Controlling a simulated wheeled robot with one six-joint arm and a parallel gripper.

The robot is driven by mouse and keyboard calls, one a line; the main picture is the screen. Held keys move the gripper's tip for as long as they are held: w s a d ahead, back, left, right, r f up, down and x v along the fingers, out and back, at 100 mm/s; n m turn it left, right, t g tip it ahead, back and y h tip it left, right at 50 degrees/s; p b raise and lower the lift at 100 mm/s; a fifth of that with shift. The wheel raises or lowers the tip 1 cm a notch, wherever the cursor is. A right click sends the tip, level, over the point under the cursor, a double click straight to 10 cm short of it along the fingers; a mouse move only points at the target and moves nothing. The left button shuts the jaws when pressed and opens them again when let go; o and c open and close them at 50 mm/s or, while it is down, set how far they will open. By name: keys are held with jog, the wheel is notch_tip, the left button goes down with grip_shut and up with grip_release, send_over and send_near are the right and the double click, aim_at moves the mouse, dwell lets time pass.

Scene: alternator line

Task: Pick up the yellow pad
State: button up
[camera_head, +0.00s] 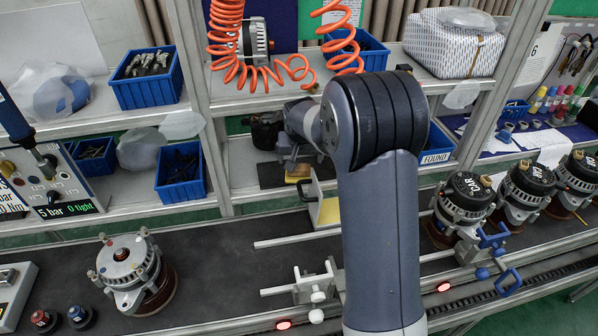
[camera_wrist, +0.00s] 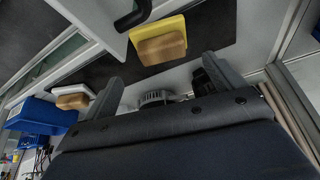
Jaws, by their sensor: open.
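A yellow pad (camera_wrist: 176,25) with a tan block on its face lies on a dark mat in the wrist view, beyond my fingertips and roughly between their lines. In the head view a small yellow piece (camera_head: 298,173) shows on the dark mat of the middle shelf, below my gripper (camera_head: 291,160), and looks like the same pad. My gripper (camera_wrist: 163,72) is open, with nothing seen between its fingers. My arm hides part of the shelf in the head view.
A second tan block (camera_wrist: 74,96) on a pale base lies left of my fingers. A yellow-faced plate (camera_head: 329,211) with a dark handle stands just in front of the shelf. Blue bins (camera_head: 181,174) stand on the shelves. Orange coiled hoses (camera_head: 228,40) hang above. Alternators (camera_head: 130,270) sit on the line.

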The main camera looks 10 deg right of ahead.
aim_at(299, 167)
jog(key=shift+p+x, duration=0.95)
jog(key=shift+x, duration=2.2)
jog(key=shift+a, duration=0.15)
jog(key=c, duration=1.2)
jog(key=shift+o, duration=0.2)
jog(key=shift+r, duration=0.1)
jog(key=shift+r+b, duration=0.3)
jog(key=shift+r, duration=0.15)
notch_tip(299, 167, up, 2)
jog(key=shift+w+r+b, duration=0.1)
jog(key=shift+b, duration=0.3)
jog(key=shift+c, duration=0.2)
jog(key=s+d+b, duration=0.2)
jog(key=s+d, duration=0.1)
jog(key=d, duration=0.5)
jog(key=s+d+b, duration=0.2)
jog(key=s+d, duration=0.1)
jog(key=d, duration=0.6)
jog(key=shift+s+r, duration=0.15)
jog(key=shift+s, duration=0.15)
jog(key=shift+a, duration=0.1)
